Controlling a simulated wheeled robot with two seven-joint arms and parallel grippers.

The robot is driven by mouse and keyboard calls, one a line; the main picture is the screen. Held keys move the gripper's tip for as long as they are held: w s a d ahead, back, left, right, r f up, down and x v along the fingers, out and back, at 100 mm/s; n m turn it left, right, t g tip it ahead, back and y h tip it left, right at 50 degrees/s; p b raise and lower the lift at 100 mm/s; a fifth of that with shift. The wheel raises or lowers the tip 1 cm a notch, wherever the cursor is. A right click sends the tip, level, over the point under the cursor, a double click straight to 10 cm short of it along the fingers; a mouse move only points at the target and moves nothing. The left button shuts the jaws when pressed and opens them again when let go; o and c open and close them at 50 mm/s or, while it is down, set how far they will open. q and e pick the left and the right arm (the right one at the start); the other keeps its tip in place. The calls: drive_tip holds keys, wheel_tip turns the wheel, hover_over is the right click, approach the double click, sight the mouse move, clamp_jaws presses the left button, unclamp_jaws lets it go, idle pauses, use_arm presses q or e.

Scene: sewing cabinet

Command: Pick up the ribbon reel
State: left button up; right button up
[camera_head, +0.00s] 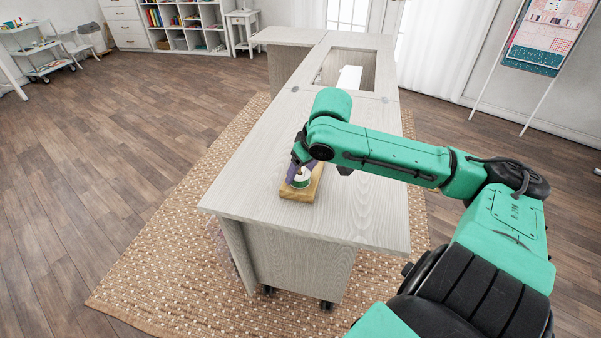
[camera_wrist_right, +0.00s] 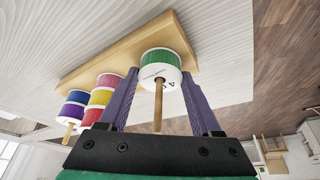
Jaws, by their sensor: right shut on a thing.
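The ribbon reel (camera_wrist_right: 161,60), green and white, sits around an upright wooden peg (camera_wrist_right: 158,105) at one end of a wooden stand (camera_wrist_right: 110,57). In the head view the reel (camera_head: 302,182) is partly hidden by my right gripper (camera_head: 297,170). The stand (camera_head: 300,195) lies on the cabinet top. In the wrist view the two purple fingers of my right gripper (camera_wrist_right: 160,75) are on either side of the green reel, shut on it. I cannot tell whether the reel has lifted off the stand. My left gripper is not in view.
Other reels, purple and blue (camera_wrist_right: 73,108) and yellow and red (camera_wrist_right: 99,98), stack on the same stand beside the green one. The pale cabinet top (camera_head: 262,140) is otherwise largely clear, with a rectangular opening (camera_head: 335,68) at its far part.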

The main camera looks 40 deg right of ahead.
wheel_tip(320, 180, up, 8)
drive_tip(key=shift+f+p, duration=0.15)
drive_tip(key=shift+p, duration=1.05)
wheel_tip(320, 180, up, 12)
drive_tip(key=p, duration=0.7)
